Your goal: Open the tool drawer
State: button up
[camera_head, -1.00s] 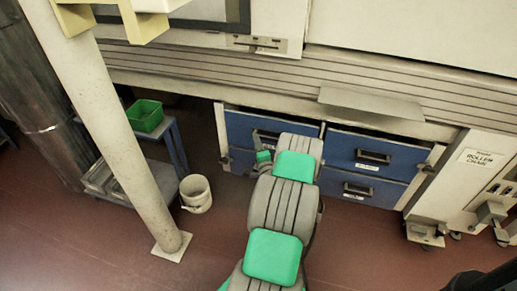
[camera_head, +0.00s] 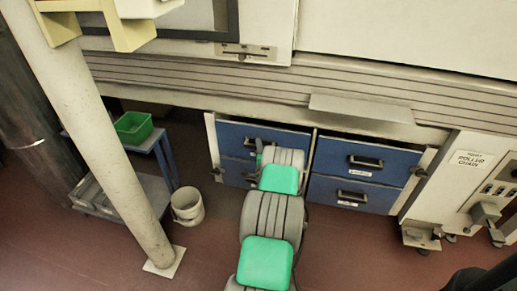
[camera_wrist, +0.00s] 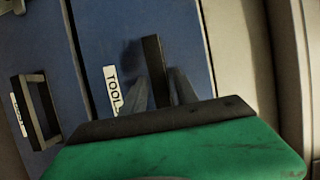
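The tool drawer (camera_head: 290,137) is the upper left blue drawer in the head view, and it looks shut. In the wrist view its blue front (camera_wrist: 110,40) fills the middle, with a white label (camera_wrist: 112,88) reading "TOOL" and partly hidden. Its dark bar handle (camera_wrist: 154,60) stands out from the front. My gripper (camera_wrist: 160,92) is at this handle, with one grey finger on each side of it. Whether the fingers touch the handle cannot be told. In the head view my arm hides the fingers and part of the drawers.
A lower left drawer has its own handle (camera_wrist: 38,110). Two more blue drawers (camera_head: 385,160) stand to the right. A white bucket (camera_head: 187,206), a blue trolley (camera_head: 163,150) with a green bin (camera_head: 133,126), and a pale post (camera_head: 95,120) are at left. Red floor is clear around my arm.

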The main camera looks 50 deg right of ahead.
grip_shut()
dwell(1.1)
